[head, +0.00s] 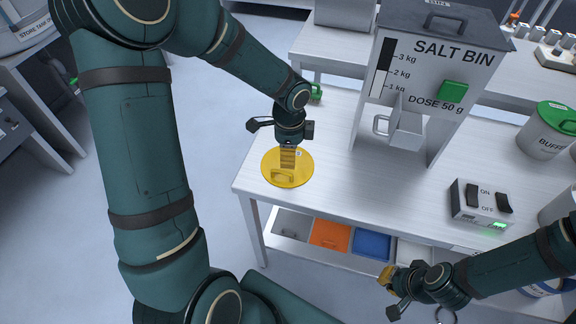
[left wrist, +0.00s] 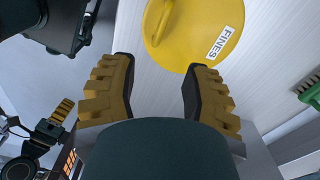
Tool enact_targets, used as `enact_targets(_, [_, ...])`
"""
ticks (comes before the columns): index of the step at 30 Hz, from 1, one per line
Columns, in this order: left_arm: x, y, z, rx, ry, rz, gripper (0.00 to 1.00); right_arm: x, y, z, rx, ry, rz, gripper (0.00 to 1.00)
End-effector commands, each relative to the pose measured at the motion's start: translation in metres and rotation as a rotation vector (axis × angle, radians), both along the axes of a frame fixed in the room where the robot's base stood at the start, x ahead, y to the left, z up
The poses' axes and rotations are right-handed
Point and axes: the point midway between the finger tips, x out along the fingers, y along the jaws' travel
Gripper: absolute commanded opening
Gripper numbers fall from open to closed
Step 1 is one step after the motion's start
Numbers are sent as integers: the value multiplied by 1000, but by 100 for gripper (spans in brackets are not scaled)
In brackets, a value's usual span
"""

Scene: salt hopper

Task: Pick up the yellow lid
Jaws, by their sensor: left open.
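The yellow lid (head: 303,172) is a flat round disc lying near the left end of the white bench. A raised loop handle (head: 283,175) stands on it. In the left wrist view the lid (left wrist: 205,20) is cut off at the top edge and carries a FINES label. My left gripper (head: 288,163) is over the lid in the head view and hides part of it. In the left wrist view its two yellow-padded fingers (left wrist: 156,68) are spread with nothing between them. My right gripper (head: 387,279) is low at the bottom right, away from the lid; its jaw opening is unclear.
The salt bin (head: 430,60) with a pale scoop-like cup (head: 403,130) stands right of the lid. A switch box (head: 482,204) and a buffer tub (head: 548,135) are farther right. A green brush (head: 315,93) lies behind the lid. Coloured bins (head: 330,235) sit below.

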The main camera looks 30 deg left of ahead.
Motion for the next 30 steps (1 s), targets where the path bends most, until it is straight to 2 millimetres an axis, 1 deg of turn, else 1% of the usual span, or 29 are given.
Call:
enact_targets(1, [-1,-1,-14,-1,3,0,48,1,0,-5,0,-2,-1,0])
enact_targets(3, [-1,-1,-26,-2,4,1,48,2,0,-9,0,-4,-1,0])
enact_targets(6, [-1,-1,-38,-1,3,1,48,2,0,-12,-1,-6,-2,0])
enact_targets(14, [-1,-2,-51,-3,1,2,48,3,0,-15,-1,-8,-2,0])
enact_targets(20, [-3,-9,-77,-2,2,2,48,5,-1,-27,-3,-13,-3,0])
enact_targets(24, [-3,-9,-95,-2,1,3,48,6,-1,-33,-3,-15,-4,0])
enact_targets(27, [-3,-9,-98,-1,0,3,48,7,-1,-33,-3,-16,-4,0])
enact_targets(30, [-2,-9,-97,-2,0,4,48,7,-1,-32,-3,-16,-4,0])
